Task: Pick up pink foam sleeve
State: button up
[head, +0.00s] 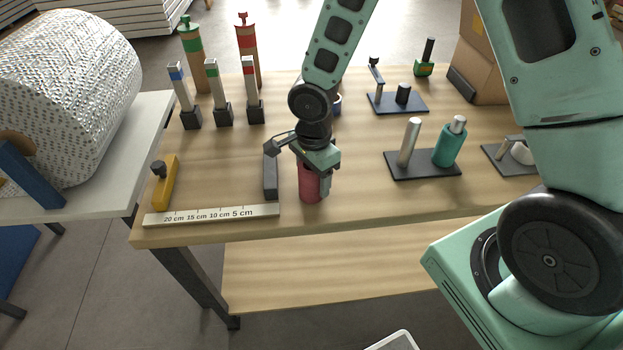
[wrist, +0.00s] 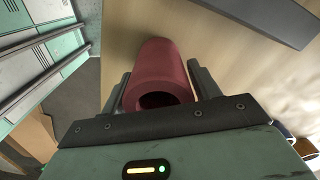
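The pink foam sleeve (head: 311,186) is a dark pink hollow cylinder. In the head view it stands upright near the table's front edge, right of the ruler strip. In the wrist view the sleeve (wrist: 160,75) shows its open end facing my palm. My gripper (head: 316,180) is over its upper part, pointing down. The sleeve's base appears to be on the table.
A dark grey block (head: 270,176) lies just left of the sleeve. The white ruler strip (head: 212,215) lies along the front edge, with a yellow block (head: 166,183) behind it. A black plate with a teal bottle (head: 449,143) stands right. Several coloured posts stand behind left.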

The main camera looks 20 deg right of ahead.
jog(key=c, duration=0.5)
jog(key=shift+c, duration=0.2)
jog(key=shift+r, duration=0.15)
